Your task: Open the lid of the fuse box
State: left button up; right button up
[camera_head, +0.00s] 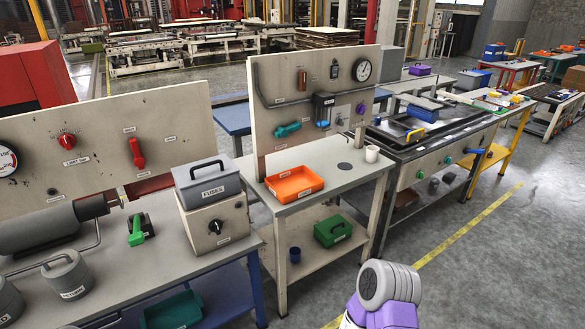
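The fuse box (207,187) is a grey box with a dark carrying handle on top and a label reading FUSES on its front. Its lid looks closed. It sits on a beige box with a black knob (215,227), at the right end of the left workbench. Neither of my grippers is in view. A grey and purple part of my own arm shows at the bottom right, well apart from the fuse box.
The left workbench (130,275) carries a green-handled lever (137,230) and grey weights (67,275). Upright panels (100,150) stand behind. An orange tray (294,184) and white mug (371,153) are on the middle bench. The floor at right is open.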

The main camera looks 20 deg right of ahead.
aim_at(196, 173)
jog(key=z, duration=0.2)
jog(key=k, duration=0.5)
jog(key=z, duration=0.85)
jog(key=i, duration=1.45)
jog(key=u, duration=0.65)
